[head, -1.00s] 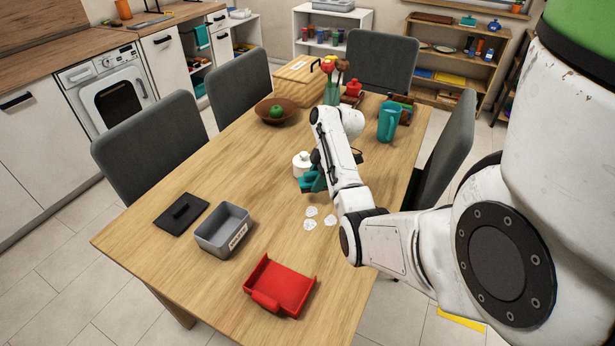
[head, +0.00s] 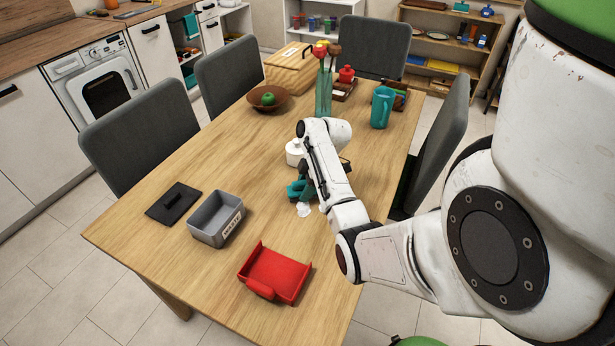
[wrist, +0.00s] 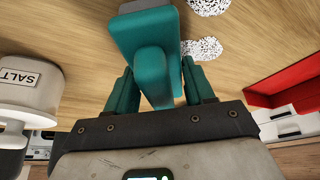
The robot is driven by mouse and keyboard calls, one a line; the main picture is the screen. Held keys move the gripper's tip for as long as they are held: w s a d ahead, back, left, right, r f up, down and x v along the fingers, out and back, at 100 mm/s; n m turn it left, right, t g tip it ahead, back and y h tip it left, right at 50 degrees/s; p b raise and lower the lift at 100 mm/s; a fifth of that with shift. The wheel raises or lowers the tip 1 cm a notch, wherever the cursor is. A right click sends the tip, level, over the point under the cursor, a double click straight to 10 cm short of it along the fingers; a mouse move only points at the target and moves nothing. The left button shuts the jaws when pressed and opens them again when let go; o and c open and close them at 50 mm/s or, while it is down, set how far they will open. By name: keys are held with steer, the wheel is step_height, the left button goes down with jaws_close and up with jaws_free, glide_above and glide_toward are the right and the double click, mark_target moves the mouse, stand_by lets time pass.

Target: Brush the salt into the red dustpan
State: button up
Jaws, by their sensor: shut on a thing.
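My gripper (head: 301,189) is over the table, seen partly behind my arm in the head view. White speckled salt (wrist: 202,48) lies in patches on the wood beside the brush. In the head view one salt patch (head: 304,210) shows just below the gripper, and my arm hides the others. The red dustpan (head: 275,273) lies nearer the front of the table, apart from the salt; it also shows in the wrist view (wrist: 285,85).
A white salt jar (head: 295,152) stands just beyond the gripper; its label reads SALT in the wrist view (wrist: 28,95). A grey box (head: 217,220) and dark lid (head: 174,203) lie left. A teal jug (head: 381,107) and glass vase (head: 323,95) stand farther back. Bare wood separates salt and dustpan.

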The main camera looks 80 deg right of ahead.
steer(key=w+a+p, duration=0.1)
steer(key=a+p, duration=0.2)
steer(key=a, duration=0.4)
steer(key=w+a+p, duration=0.1)
steer(key=a+p, duration=0.2)
steer(key=a, duration=0.4)
steer(key=w+a+p, duration=0.1)
steer(key=a+p, duration=0.3)
steer(key=a, duration=0.2)
steer(key=shift+a+r, duration=0.15)
steer(key=shift+a, duration=0.25)
steer(key=shift+d+r, duration=0.25)
steer(key=shift+r, duration=0.9)
steer(key=shift+d+r, duration=0.2)
steer(key=shift+r, duration=0.9)
steer(key=shift+s, duration=0.1)
